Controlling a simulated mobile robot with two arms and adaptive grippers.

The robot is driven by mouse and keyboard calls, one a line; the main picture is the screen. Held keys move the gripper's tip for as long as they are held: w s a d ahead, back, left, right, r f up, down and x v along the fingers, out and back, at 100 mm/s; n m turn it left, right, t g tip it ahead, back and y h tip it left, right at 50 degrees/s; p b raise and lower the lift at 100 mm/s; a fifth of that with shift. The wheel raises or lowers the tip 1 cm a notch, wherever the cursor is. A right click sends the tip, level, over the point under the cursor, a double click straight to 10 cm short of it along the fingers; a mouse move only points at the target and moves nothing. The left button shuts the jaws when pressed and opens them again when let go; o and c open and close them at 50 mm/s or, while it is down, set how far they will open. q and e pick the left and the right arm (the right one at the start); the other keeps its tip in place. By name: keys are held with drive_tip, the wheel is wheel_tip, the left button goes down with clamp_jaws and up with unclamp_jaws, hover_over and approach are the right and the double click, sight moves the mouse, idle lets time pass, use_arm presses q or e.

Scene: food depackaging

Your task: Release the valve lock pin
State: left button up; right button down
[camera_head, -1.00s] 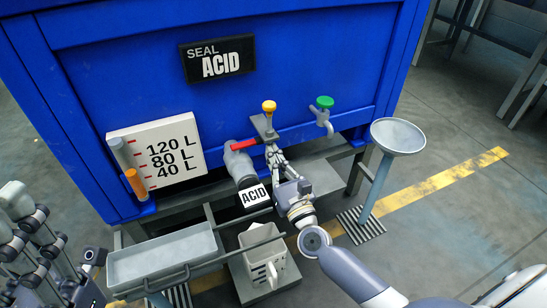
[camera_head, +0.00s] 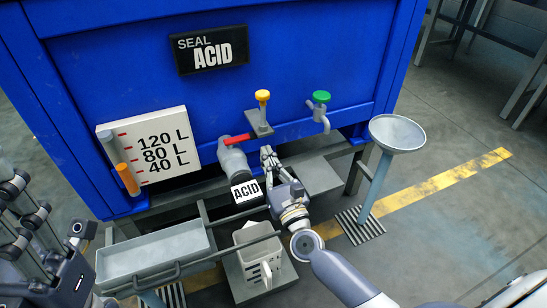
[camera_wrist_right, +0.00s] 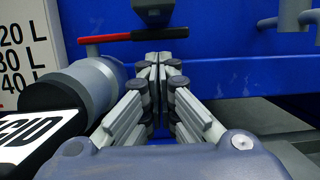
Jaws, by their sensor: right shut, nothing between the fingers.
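A yellow-knobbed pin (camera_head: 262,96) stands upright on a grey bracket (camera_head: 259,124) on the blue tank's front in the head view. It looks like the valve lock pin. A red valve handle (camera_head: 237,140) lies across the grey outlet pipe (camera_head: 232,161), left of and below the bracket; the handle also shows in the right wrist view (camera_wrist_right: 140,34). My right gripper (camera_head: 267,152) is shut and empty, below the bracket and right of the pipe, apart from the pin. In the wrist view its fingertips (camera_wrist_right: 158,58) meet below the bracket's dark underside (camera_wrist_right: 153,10). My left gripper (camera_head: 22,212) is partly cut off at left.
A green-knobbed tap (camera_head: 321,105) and a funnel stand (camera_head: 397,133) are on the right. A level gauge board (camera_head: 158,150) is on the left. A grey tray (camera_head: 150,258) and a white jug (camera_head: 258,262) stand in front. An ACID label (camera_head: 246,192) hangs at the pipe's mouth.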

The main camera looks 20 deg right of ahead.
drive_tip(key=v, duration=1)
drive_tip(key=shift+f+p, duration=0.2)
drive_tip(key=shift+p, duration=0.15)
